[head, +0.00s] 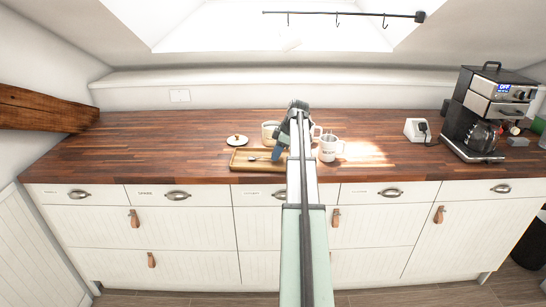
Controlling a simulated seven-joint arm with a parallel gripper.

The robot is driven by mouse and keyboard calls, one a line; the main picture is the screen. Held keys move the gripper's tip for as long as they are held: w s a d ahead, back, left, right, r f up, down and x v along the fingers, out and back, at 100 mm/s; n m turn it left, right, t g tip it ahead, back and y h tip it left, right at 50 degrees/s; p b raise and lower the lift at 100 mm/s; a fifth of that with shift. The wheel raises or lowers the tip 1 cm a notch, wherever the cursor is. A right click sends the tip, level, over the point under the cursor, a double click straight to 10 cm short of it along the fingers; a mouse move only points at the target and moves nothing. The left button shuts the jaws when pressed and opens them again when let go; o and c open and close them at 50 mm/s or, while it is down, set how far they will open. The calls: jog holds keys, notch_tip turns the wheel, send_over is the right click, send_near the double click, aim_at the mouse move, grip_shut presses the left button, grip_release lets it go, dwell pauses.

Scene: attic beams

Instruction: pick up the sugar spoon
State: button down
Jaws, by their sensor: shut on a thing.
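The sugar spoon (257,158) is a small, thin shape low over the wooden tray (236,165) on the counter. My gripper (277,155) points down at the tray and is shut on the spoon. Its fingertips are small in this view and the arm covers part of the tray's right side. I cannot tell whether the spoon still touches the tray.
A cream-coloured pot (268,131) stands behind my gripper, with a round lid or dish (237,140) to its left. A white mug (328,148) stands close on the right. A coffee machine (488,115) is at far right. The counter's left side is clear.

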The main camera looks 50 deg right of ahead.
notch_tip(320, 180, up, 10)
dwell(0.5)
jog(key=shift+f, duration=0.1)
dwell(0.4)
jog(key=w+d+r+g+h, duration=0.3)
jog(key=w+r, duration=0.3)
jog(key=w, duration=0.4)
jog(key=s+d+r+n+g+h, duration=0.1)
jog(key=d+r+n+g+h, duration=0.1)
jog(key=d, duration=1)
notch_tip(320, 180, up, 3)
jog(key=shift+f+g+h, duration=0.1)
jog(key=shift+g+h, duration=0.4)
jog(key=shift+h, duration=0.1)
